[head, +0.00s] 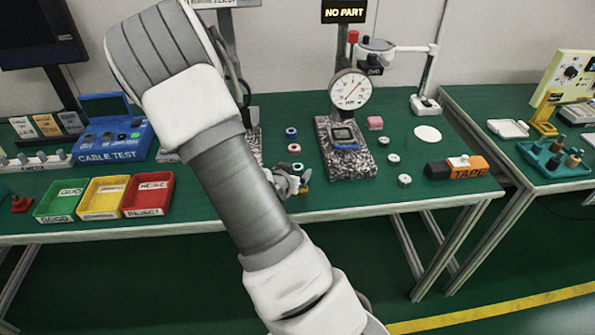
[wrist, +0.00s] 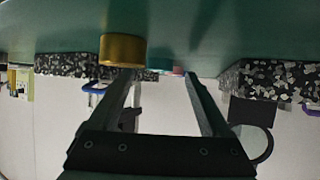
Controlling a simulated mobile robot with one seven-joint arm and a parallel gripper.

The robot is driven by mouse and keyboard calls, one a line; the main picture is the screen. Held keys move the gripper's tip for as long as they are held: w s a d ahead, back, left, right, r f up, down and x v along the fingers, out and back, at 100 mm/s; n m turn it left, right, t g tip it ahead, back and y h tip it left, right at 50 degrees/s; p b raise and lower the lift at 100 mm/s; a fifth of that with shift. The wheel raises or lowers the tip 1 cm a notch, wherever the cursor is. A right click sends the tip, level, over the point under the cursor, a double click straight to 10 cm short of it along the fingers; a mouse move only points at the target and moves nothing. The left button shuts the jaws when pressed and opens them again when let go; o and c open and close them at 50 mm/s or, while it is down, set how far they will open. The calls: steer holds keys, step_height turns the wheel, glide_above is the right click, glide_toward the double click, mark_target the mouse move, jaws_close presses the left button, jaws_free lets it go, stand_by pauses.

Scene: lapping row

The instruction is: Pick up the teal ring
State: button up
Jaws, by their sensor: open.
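A small column of rings stands on the green bench in the head view. A greenish ring (head: 297,167) is nearer my gripper (head: 289,182), which is low over the bench and partly hidden by my arm. In the wrist view, my gripper (wrist: 160,72) is open with nothing held between its fingers. A gold ring (wrist: 122,50) is close by the left fingertip; I cannot tell whether they touch. It also shows in the head view (head: 303,190).
A speckled stone gauge stand (head: 350,165) is just right of the rings. Red (head: 148,194), yellow and green trays are to the left. Small metal parts and an orange tape box (head: 456,168) are to the right. Another speckled stand is behind my arm.

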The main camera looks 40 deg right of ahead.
steer(key=shift+x, duration=0.95)
steer(key=shift+c, duration=0.4)
jaws_close()
steer(key=shift+r, duration=0.1)
steer(key=shift+r, duration=0.6)
step_height(320, 180, up, 3)
steer(key=shift+f+p, duration=0.15)
steer(key=shift+p, duration=0.65)
steer(key=s+d+r+p, duration=0.1)
steer(key=s+r+p, duration=0.6)
steer(key=p, duration=1.1)
steer(key=s, duration=0.4)
steer(key=shift+s, duration=0.3)
